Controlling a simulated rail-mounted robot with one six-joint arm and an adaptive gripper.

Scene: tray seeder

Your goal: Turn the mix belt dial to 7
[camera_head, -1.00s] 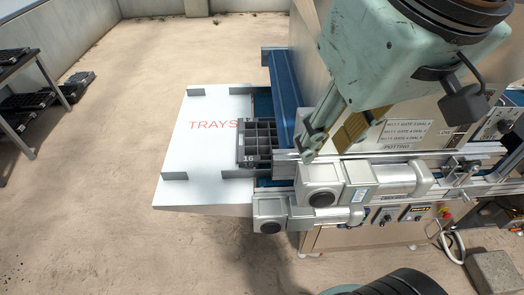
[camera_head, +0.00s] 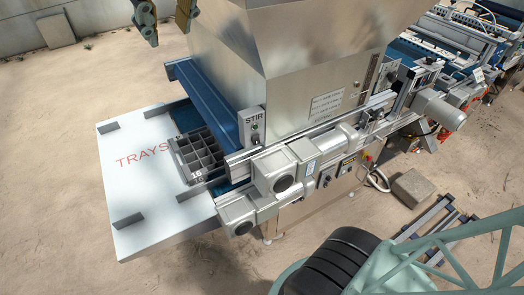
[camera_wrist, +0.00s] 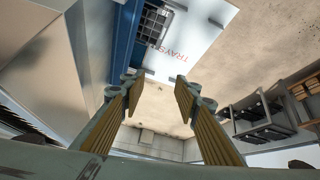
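The small control panel with dials (camera_head: 327,180) is on the machine's front side, below the motors, in the head view. A yellow label shows beside its right-hand part. The lettering is too small to read, so I cannot tell which dial is the mix belt one. My gripper (camera_head: 167,16) is at the top of the head view, up and left of the hopper and far from the panel. In the wrist view my gripper (camera_wrist: 160,84) has its two yellow-padded fingers apart with nothing between them. No dial shows in the wrist view.
The steel hopper (camera_head: 300,55) stands above the panel, with a STIR switch plate (camera_head: 254,128) on its corner. Motors (camera_head: 283,177) jut out by the panel. The white TRAYS table (camera_head: 130,190) is left. A concrete block (camera_head: 412,187) stands on the floor at right.

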